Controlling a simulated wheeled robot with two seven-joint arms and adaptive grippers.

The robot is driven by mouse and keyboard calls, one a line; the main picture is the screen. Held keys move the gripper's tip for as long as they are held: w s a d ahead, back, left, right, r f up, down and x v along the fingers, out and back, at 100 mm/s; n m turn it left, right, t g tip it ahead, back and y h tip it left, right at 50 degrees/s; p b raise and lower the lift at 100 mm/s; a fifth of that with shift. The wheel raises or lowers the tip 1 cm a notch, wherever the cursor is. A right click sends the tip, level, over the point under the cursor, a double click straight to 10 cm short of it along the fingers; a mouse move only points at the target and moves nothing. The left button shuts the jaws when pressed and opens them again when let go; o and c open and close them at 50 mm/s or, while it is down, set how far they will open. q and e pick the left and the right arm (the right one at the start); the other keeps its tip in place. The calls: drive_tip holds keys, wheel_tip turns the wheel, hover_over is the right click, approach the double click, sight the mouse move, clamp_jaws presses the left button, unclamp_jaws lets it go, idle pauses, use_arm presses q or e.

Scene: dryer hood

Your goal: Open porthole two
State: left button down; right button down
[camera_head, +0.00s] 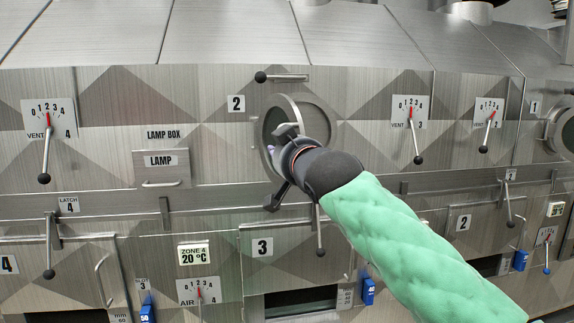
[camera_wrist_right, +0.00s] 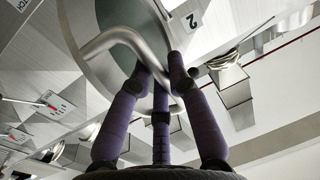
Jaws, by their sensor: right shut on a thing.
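Porthole two's round glazed cover (camera_head: 268,125) is left of centre in the head view, beside the "2" label (camera_head: 236,104). The cover appears to stand at an angle to the round frame (camera_head: 328,112) behind it, so it looks partly open. My right gripper (camera_head: 284,150) is in front of it, hiding its lower right part. In the right wrist view, my right gripper (camera_wrist_right: 162,82) is shut on the curved metal handle (camera_wrist_right: 112,37) across the porthole's disc (camera_wrist_right: 84,25). My left gripper is not in view.
A lever with a black ball (camera_head: 261,77) lies horizontal just above the porthole. A vent lever (camera_head: 417,160) hangs to the right, and another lever (camera_head: 320,252) hangs below. The lamp box drawer (camera_head: 161,170) is to the left. Porthole one (camera_head: 560,130) is at the right edge.

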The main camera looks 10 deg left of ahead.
drive_tip(key=s+a+m+t+h+b, duration=0.1)
drive_tip(key=s+a+m+h+b, duration=0.1)
drive_tip(key=a+h, duration=0.3)
drive_tip(key=shift+a+m, duration=0.9)
drive_tip(key=shift+a, duration=0.15)
drive_tip(key=c, duration=1.2)
unclamp_jaws()
drive_tip(key=shift+s, duration=0.1)
drive_tip(key=shift+o, duration=0.2)
drive_tip(key=shift+s, duration=0.1)
drive_tip(key=s+d, duration=0.1)
drive_tip(key=s, duration=1)
drive_tip(key=shift+s+d, duration=0.2)
drive_tip(key=shift+s, duration=0.2)
